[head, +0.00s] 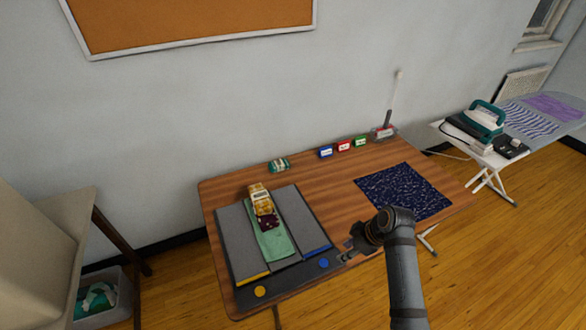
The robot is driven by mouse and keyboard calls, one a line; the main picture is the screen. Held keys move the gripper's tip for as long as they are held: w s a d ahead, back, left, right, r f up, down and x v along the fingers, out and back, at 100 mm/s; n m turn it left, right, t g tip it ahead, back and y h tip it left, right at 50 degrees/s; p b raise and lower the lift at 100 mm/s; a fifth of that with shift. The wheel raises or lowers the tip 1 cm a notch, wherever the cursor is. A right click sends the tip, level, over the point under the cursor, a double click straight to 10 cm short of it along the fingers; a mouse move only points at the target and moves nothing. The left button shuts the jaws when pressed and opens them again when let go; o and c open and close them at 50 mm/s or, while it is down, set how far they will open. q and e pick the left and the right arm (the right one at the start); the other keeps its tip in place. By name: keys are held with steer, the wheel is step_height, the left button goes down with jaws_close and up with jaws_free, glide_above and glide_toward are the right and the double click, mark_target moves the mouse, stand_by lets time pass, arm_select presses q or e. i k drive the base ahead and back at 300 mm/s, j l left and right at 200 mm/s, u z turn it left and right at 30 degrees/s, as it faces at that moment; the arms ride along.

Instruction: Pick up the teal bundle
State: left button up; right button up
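A small teal bundle (279,165) with a pale band lies near the back edge of the wooden table, left of the coloured boxes. My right gripper (345,257) is over the front part of the table, well apart from the bundle, close to the folding board's front strip. It is small and seen at an angle, so I cannot tell whether its fingers are open or shut. My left gripper is not in view.
A grey folding board (238,246) carries a green cloth (273,243) and a yellow-and-dark patterned bundle (262,200). Blue (325,152), red (344,146) and green (361,142) boxes stand along the back. A dark blue cloth (404,190) lies right. A bin (103,314) stands lower left.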

mark_target(277, 166)
steer(key=i+j+z, duration=0.2)
steer(key=j+z, duration=1.15)
steer(key=j, duration=0.25)
steer(key=j+z, duration=0.45)
steer(key=j+u, duration=0.1)
steer(key=j, duration=0.3)
steer(key=i+j+u, duration=0.1)
steer(key=j, duration=0.35)
steer(key=i+j+u, duration=0.1)
steer(key=j, duration=0.3)
steer(key=i+j+u, duration=0.1)
steer(key=j, duration=0.3)
steer(key=i+j+u, duration=0.1)
steer(key=j, duration=0.25)
steer(key=i, duration=0.1)
